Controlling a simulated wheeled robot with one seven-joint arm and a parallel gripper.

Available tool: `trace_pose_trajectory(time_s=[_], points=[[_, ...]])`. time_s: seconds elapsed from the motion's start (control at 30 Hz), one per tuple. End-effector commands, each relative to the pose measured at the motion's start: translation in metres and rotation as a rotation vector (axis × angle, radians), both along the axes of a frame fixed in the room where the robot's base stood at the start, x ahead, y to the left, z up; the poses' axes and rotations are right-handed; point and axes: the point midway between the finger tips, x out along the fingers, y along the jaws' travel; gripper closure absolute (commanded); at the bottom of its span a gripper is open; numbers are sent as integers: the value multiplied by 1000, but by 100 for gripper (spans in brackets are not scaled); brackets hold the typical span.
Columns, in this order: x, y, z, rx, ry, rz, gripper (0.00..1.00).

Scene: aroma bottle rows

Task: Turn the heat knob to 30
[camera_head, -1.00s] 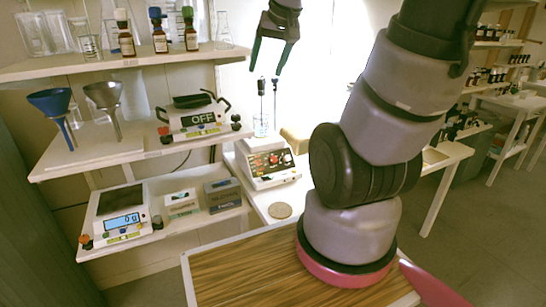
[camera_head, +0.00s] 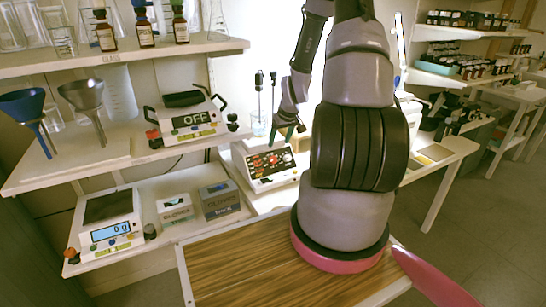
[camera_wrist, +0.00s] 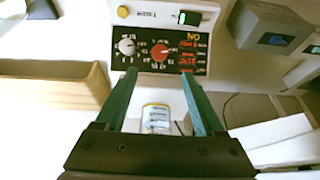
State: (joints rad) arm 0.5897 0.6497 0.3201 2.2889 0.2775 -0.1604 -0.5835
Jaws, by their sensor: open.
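The white stirrer-like device (camera_head: 266,181) stands on the white bench below my gripper, its dark panel tilted toward the front. In the wrist view its panel (camera_wrist: 172,33) shows upside down, with a white knob (camera_wrist: 127,46), a red knob (camera_wrist: 158,50) and lit red lettering. I cannot tell for sure which is the heat knob, nor read its setting. My gripper (camera_wrist: 159,76) is open, its two green fingers on either side of the red knob's line of sight. It looks apart from the knobs. In the head view my gripper (camera_head: 289,130) hangs just above the device's panel.
A glass beaker (camera_head: 259,126) stands behind the device; a labelled jar (camera_wrist: 157,117) shows between my fingers in the wrist view. A wooden tray (camera_wrist: 50,88) lies to the left there. Shelves with a scale (camera_head: 108,225), boxes (camera_head: 219,200) and a hot device (camera_head: 190,121) are at left.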

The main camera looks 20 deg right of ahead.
Motion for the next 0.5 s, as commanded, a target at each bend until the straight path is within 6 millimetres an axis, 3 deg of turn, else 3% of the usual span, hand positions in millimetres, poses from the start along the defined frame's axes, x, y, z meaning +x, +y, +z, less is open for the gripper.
trace_pose_trajectory(time_s=[0.23, 0.5], points=[[8, 0, -24, 3, 2, 1, 30], [27, 2, -71, 3, 3, 1, 30]])
